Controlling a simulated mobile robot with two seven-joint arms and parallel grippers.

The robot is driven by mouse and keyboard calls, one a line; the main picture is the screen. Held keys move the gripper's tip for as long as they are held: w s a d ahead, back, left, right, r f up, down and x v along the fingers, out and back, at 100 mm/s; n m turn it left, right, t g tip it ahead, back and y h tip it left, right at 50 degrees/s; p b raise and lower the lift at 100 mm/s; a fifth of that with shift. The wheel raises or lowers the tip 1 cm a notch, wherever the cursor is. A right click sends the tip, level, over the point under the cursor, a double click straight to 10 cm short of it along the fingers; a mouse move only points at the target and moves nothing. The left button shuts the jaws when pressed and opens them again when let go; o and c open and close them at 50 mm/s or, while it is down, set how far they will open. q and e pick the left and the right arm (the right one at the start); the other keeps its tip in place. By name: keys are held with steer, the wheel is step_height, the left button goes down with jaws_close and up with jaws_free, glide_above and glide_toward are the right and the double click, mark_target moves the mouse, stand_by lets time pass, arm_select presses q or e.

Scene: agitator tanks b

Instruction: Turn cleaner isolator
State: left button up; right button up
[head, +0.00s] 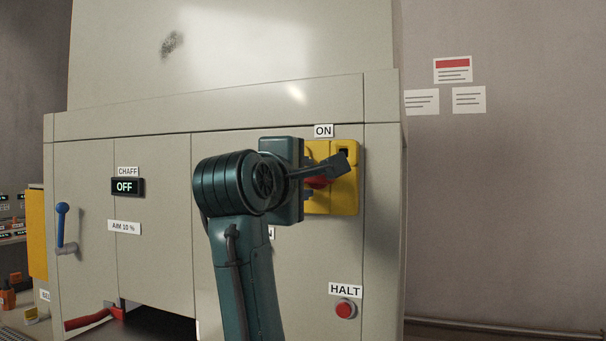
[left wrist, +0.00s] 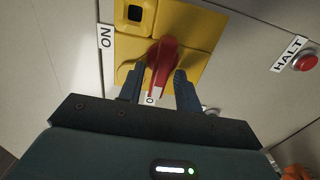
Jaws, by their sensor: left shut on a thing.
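The cleaner isolator is a yellow plate (head: 346,196) with a red handle (head: 318,183) on the pale cabinet, below an ON label (head: 323,131). In the left wrist view the red handle (left wrist: 162,62) sits between the two fingers of my left gripper (left wrist: 159,84), which is shut on it. The handle's narrow end points toward a partly hidden label (left wrist: 151,97) starting with O, not toward the ON label (left wrist: 106,37). In the head view my left gripper (head: 312,179) reaches the plate from the left and hides part of it. My right gripper is not in view.
A red HALT button (head: 345,309) is below the isolator. A CHAFF display (head: 126,187) reads OFF, above an AIM 10 % label (head: 124,227). A blue lever (head: 62,225) is at the cabinet's left. Notices (head: 453,70) hang on the wall at right.

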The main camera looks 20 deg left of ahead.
arm_select(q)
steer(key=shift+f, duration=0.15)
stand_by(0.3)
steer(key=o, duration=0.6)
steer(key=shift+s, duration=0.1)
steer(key=s+b, duration=0.1)
steer(key=s, duration=1.2)
steer(key=shift+a+b, duration=0.2)
steer(key=shift+b, duration=0.1)
